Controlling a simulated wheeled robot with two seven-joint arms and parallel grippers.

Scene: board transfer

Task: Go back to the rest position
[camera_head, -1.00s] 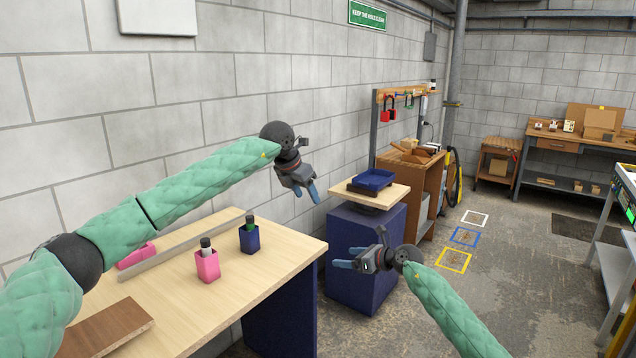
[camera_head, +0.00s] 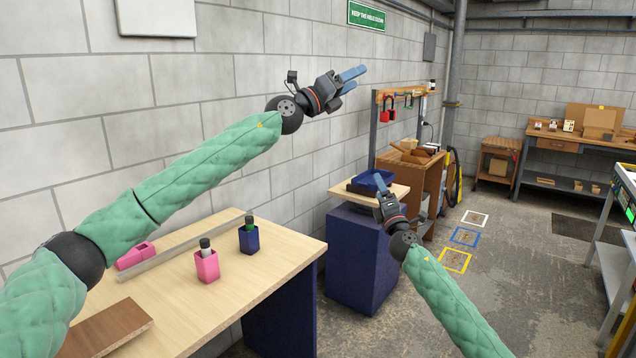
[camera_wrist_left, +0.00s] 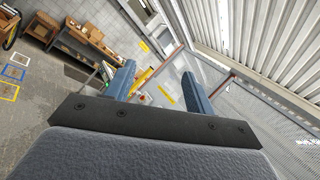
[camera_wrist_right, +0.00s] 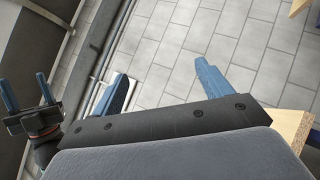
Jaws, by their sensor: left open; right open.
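My left gripper (camera_head: 352,78) is raised high in front of the block wall, pointing right, with nothing between its fingers. Its two blue fingers stand apart in the left wrist view (camera_wrist_left: 158,85). My right gripper (camera_head: 384,184) is lower, pointing up, and in the head view it overlaps the blue tray and the stand top. Its fingers are apart and empty in the right wrist view (camera_wrist_right: 165,88). The left gripper also shows at the left of the right wrist view (camera_wrist_right: 28,92).
A wooden table (camera_head: 262,275) at the left holds a pink holder (camera_head: 207,266), a navy holder (camera_head: 249,240), a pink block (camera_head: 136,256) and a brown board (camera_head: 105,328). A blue tray (camera_head: 363,187) sits on a navy stand (camera_head: 358,262).

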